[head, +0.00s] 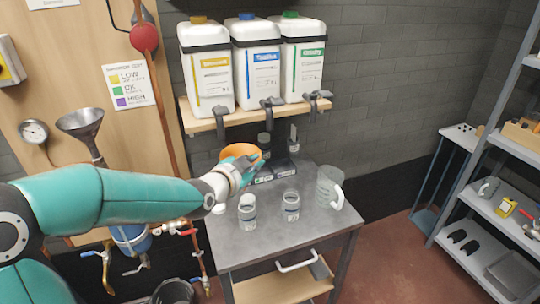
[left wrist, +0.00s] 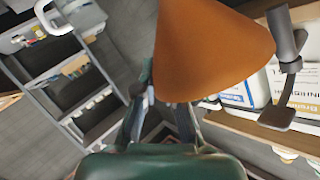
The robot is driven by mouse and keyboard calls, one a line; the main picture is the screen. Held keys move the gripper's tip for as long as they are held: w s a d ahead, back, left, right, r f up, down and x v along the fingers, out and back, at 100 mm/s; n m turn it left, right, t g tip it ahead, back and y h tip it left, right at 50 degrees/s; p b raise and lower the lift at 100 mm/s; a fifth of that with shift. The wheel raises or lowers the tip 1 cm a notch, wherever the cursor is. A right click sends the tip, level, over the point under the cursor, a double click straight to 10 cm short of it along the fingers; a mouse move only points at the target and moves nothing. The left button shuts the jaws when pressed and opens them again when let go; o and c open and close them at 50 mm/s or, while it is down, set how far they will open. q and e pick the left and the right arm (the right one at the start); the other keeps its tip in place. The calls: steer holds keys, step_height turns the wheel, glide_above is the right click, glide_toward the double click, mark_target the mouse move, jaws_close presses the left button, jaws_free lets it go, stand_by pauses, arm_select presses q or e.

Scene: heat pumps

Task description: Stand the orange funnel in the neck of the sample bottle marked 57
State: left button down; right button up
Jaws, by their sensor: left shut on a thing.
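The orange funnel (head: 240,151) is held up over the back left of the grey bench (head: 262,243), its wide mouth tilted upward. My left gripper (head: 254,166) is shut on it; in the left wrist view the funnel (left wrist: 208,48) fills the upper middle, and the gripper (left wrist: 160,98) is partly hidden behind it. Two clear bottles stand upright on the bench, a left one (head: 247,212) and a right one (head: 291,205). Their marks are too small to read, so I cannot tell which is 57. The funnel is apart from both. My right gripper is not in view.
A clear jug (head: 328,188) with a white handle stands right of the bottles. A labelled dark rack (head: 272,173) is at the bench's back. Three white canisters (head: 256,68) with taps sit on a shelf above. A metal funnel (head: 80,123) hangs at left. The bench front is clear.

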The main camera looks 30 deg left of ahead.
arm_select(q)
steer(key=shift+s, duration=0.15)
steer(key=shift+s+d+f, duration=0.1)
steer(key=shift+d, duration=0.05)
steer(key=f, duration=0.1)
steer(key=f+b, duration=0.2)
steer(key=shift+w+d+f, duration=0.25)
steer(key=shift+w+f, duration=0.05)
steer(key=shift+f, duration=0.05)
steer(key=shift+s+r+b, duration=0.2)
steer(key=shift+s+b, duration=0.15)
steer(key=shift+b, duration=0.4)
stand_by(0.9)
steer(key=shift+f, duration=0.3)
steer(key=shift+f+b, duration=0.75)
steer(key=shift+b, duration=0.4)
